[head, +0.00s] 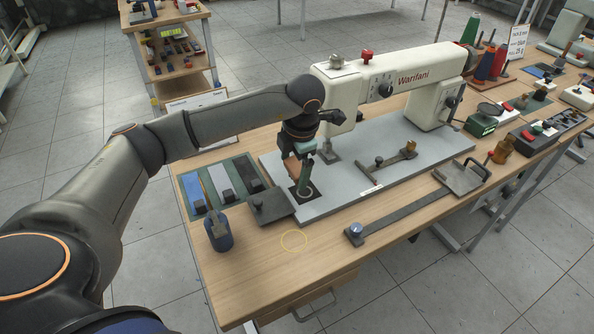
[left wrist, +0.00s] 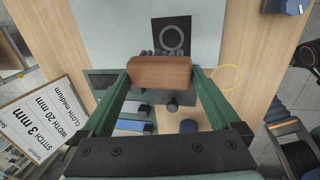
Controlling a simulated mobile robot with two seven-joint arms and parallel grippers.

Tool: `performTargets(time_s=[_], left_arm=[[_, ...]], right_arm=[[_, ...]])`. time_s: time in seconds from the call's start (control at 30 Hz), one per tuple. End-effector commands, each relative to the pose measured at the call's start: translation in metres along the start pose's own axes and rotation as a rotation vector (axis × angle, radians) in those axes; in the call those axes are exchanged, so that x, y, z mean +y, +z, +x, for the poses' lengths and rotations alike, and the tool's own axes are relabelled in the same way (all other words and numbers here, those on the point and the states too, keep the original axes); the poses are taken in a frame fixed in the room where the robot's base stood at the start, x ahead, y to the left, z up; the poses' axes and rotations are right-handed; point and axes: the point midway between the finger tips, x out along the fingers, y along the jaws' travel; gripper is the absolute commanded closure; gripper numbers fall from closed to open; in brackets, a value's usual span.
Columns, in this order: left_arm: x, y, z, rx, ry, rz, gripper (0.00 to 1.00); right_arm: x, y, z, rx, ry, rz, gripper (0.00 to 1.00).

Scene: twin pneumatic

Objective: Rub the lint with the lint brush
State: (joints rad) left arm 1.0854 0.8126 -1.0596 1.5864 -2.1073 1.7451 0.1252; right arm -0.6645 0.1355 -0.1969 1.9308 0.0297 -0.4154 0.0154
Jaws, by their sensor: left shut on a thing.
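My left gripper (head: 297,176) is shut on a brown block-shaped piece, the lint brush (left wrist: 160,72), which spans the gap between the two green fingers (left wrist: 160,74) in the left wrist view. In the head view the brush (head: 291,166) is partly hidden by the gripper. The gripper is over the left end of the sewing machine's grey bed (head: 345,185). A dark square with a pale ring (left wrist: 171,38) lies on the bed just beyond the brush. Small grey bumps show at the brush's far edge; I cannot tell whether they are lint or bristles. My right gripper is not in view.
The white sewing machine (head: 405,80) stands behind the gripper. A dark plate (head: 270,206) and a blue container (head: 219,232) are at the left. A long metal bar (head: 405,208) lies in front. The wood around the yellow ring (head: 294,240) is clear.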

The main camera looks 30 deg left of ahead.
Motion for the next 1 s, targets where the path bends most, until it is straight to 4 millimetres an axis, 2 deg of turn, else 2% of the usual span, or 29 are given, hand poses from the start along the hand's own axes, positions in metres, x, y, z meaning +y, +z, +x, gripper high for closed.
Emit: performTargets(time_s=[0.03,0.3,1.0], left_arm=[[0.004,-0.001,-0.008,-0.001,0.001,-0.002,0.92],[0.015,-0.003,-0.027,-0.002,0.0,-0.004,0.92],[0.015,-0.003,-0.028,-0.002,0.0,-0.003,0.92]], right_arm=[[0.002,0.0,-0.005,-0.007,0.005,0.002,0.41],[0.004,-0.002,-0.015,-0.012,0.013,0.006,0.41],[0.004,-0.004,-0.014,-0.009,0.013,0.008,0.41]])
